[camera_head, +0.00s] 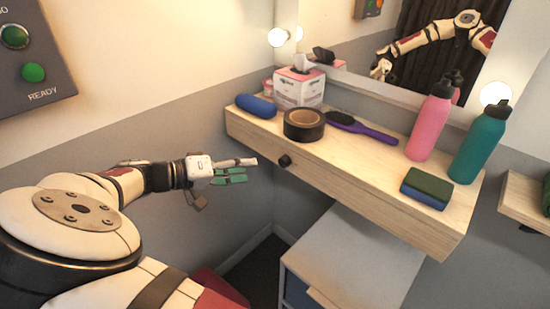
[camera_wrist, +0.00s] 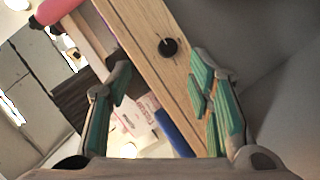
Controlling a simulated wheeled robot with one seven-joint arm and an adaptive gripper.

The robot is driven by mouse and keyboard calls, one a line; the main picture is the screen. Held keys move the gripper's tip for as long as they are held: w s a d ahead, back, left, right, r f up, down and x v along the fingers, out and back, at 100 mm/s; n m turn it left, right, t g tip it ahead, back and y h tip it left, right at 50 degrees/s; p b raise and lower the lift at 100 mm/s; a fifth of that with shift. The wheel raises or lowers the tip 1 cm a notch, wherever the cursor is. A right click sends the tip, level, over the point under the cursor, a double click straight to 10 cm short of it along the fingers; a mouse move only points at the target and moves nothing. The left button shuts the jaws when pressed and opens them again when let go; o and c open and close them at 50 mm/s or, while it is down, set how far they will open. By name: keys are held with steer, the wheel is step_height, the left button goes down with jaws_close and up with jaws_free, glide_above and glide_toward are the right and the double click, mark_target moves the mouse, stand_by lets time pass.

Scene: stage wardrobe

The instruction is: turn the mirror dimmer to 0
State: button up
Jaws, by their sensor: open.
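The dimmer is a round black knob (camera_head: 285,161) on the front edge of the wooden shelf (camera_head: 350,165), below the mirror (camera_head: 400,45). In the wrist view the knob (camera_wrist: 168,47) shows face-on, ahead of the fingertips and between their lines; its setting is too small to read. My gripper (camera_head: 244,169) is open and empty, to the left of the knob and apart from it. In the wrist view, the green-padded fingers of my gripper (camera_wrist: 160,82) stand wide apart, with nothing between them touching.
On the shelf are a blue roll (camera_head: 257,105), black tape (camera_head: 304,124), a tissue box (camera_head: 299,87), a purple brush (camera_head: 361,128), a sponge (camera_head: 427,187), a pink bottle (camera_head: 429,125) and a teal bottle (camera_head: 480,145). A grey cabinet (camera_head: 350,255) stands below. A button panel (camera_head: 33,50) is on the left wall.

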mark_target(281, 162)
steer(key=shift+t, duration=0.7)
steer(key=x, duration=0.7)
steer(key=a+f+x, duration=0.1)
steer(key=x, duration=0.3)
steer(key=shift+w+d+f, duration=0.15)
steer(key=shift+w+d, duration=0.1)
steer(key=shift+w, duration=0.35)
steer(key=shift+n, duration=0.3)
jaws_close()
